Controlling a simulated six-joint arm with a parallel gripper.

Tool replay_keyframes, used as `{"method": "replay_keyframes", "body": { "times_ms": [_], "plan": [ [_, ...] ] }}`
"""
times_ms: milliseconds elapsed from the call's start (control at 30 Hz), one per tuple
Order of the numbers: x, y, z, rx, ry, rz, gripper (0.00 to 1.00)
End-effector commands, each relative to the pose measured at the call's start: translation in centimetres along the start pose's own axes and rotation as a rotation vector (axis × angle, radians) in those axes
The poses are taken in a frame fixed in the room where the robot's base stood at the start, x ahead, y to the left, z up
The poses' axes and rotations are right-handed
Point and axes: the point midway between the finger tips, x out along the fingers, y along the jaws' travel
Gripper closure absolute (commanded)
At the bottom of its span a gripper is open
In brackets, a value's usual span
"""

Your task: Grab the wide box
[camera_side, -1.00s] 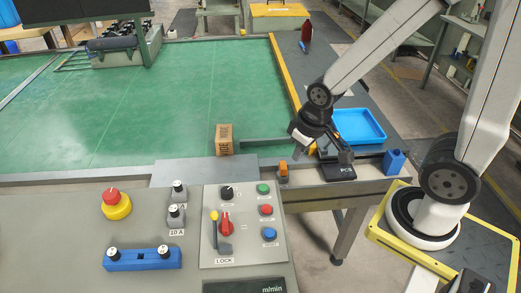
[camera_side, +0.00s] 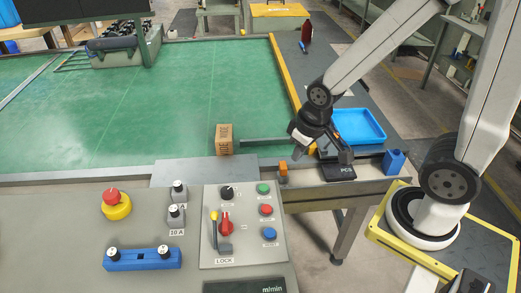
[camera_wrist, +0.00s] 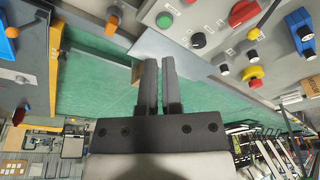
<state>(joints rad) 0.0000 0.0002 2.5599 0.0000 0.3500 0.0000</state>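The wide box (camera_side: 224,139) is a brown cardboard box with dark lettering. It stands upright at the near edge of the green surface in the side view. My gripper (camera_side: 299,152) is to the right of it, clearly apart from it, above the near right corner of the work area. In the wrist view my gripper (camera_wrist: 160,62) has two dark parallel fingers with a narrow gap between them and nothing held. A brown lettered thing (camera_wrist: 290,98) shows at the right edge of the wrist view; I cannot tell whether it is the wide box.
A control panel (camera_side: 150,240) with buttons and knobs fills the near left. A blue tray (camera_side: 360,128) lies behind. The green surface (camera_side: 150,95) is largely clear.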

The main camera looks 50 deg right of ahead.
Motion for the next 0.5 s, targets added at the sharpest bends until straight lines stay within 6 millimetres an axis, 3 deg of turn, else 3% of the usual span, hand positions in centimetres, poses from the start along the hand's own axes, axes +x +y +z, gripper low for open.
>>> {"method": "replay_keyframes", "body": {
  "times_ms": [33,267,500],
  "plan": [
    [0.0,0.0,0.0,0.0,0.0,0.0,0.75],
    [0.0,0.0,0.0,0.0,0.0,0.0,0.02],
    [0.0,0.0,-0.03,0.0,0.0,0.0,0.0]
  ]
}}
